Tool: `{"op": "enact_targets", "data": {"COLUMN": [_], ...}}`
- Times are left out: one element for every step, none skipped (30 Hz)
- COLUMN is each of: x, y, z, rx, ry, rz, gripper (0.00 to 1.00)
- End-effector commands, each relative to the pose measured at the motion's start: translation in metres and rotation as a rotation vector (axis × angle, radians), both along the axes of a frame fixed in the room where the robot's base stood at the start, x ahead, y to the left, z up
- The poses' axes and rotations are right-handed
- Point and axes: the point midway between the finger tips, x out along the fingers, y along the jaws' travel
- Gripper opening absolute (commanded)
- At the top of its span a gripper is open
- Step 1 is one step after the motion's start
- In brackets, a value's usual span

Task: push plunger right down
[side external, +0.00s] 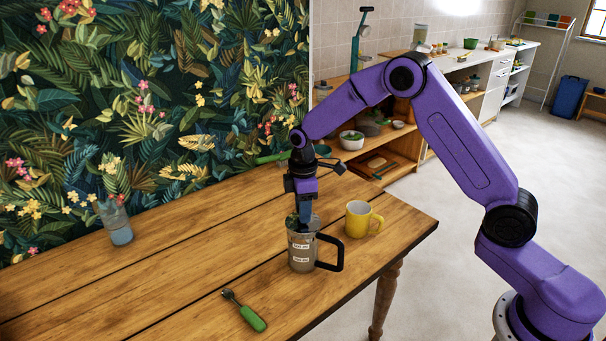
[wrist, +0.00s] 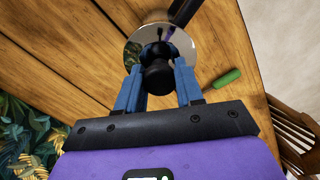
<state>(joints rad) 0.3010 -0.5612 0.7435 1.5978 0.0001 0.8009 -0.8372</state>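A glass coffee press (side external: 302,252) with a black handle (side external: 331,252) and labels on its side stands upright on the wooden table. My gripper (side external: 304,222) points down right over its top. In the wrist view the press's shiny round lid (wrist: 134,52) shows, with the black plunger knob (wrist: 157,78) standing above it. My blue fingers (wrist: 158,80) are one on each side of the knob, close to it. I cannot tell whether they press on it. The plunger's rod and disc are not clearly visible.
A yellow mug (side external: 359,219) stands close right of the press. A green-handled tool (side external: 244,310) lies in front left. A glass with blue contents (side external: 116,222) stands far left by the leafy wall (side external: 160,110). The table's middle (side external: 190,250) is mostly clear.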

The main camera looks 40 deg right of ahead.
Motion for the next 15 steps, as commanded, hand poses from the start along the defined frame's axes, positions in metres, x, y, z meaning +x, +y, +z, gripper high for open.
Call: {"op": "enact_targets", "data": {"x": [0.000,0.000,0.000,0.000,0.000,0.000,0.000,0.000,0.000,0.000,0.000,0.000,0.001,0.001,0.001], "y": [0.000,0.000,0.000,0.000,0.000,0.000,0.000,0.000,0.000,0.000,0.000,0.000,0.000,0.000,0.000], "z": [0.000,0.000,0.000,0.000,0.000,0.000,0.000,0.000,0.000,0.001,0.001,0.003,0.005,0.007,0.011], "rx": [0.000,0.000,0.000,0.000,0.000,0.000,0.000,0.000,0.000,0.000,0.000,0.000,0.001,0.001,0.001], "ry": [0.001,0.001,0.001,0.001,0.001,0.001,0.000,0.000,0.000,0.000,0.000,-0.001,-0.003,-0.003,-0.003], "rz": [0.000,0.000,0.000,0.000,0.000,0.000,0.000,0.000,0.000,0.000,0.000,0.000,0.000,0.000,0.000], "gripper": [0.52,0.59,0.59,0.59,0.59,0.59,0.59,0.59,0.59,0.59,0.59,0.59,0.59,0.59,0.59]}}
